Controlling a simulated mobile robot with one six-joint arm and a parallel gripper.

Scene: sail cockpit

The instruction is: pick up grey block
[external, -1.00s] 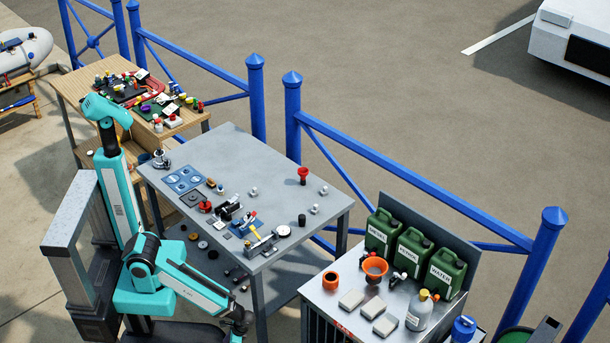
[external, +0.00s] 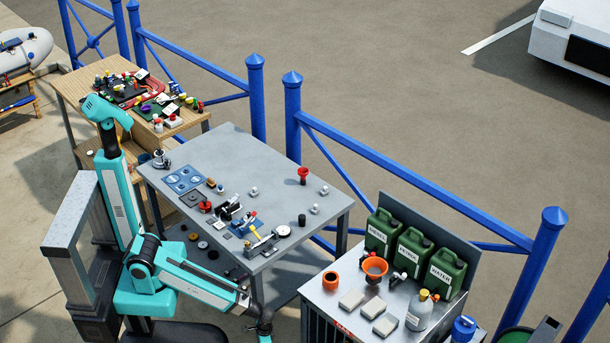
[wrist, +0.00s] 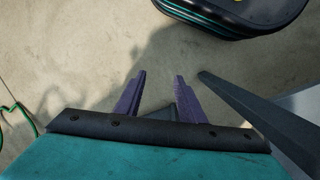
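Three pale grey blocks lie on the steel bench at the right in the external view: a back left one (external: 352,299), a front one (external: 385,324) and one behind it (external: 373,308). I cannot tell which one is meant. My gripper (wrist: 160,76) is open and empty in the wrist view, its two purple fingers apart over bare floor. No block shows in that view. In the external view my arm hangs left of this bench and the gripper itself is cut off by the lower edge.
Behind the blocks stand an orange funnel (external: 375,267), an orange cup (external: 331,281) and green cans (external: 412,250). A clear bottle (external: 420,310) stands right of them. A grey table (external: 275,180) with small parts is further left. A dark bar (wrist: 245,118) crosses the wrist view's right.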

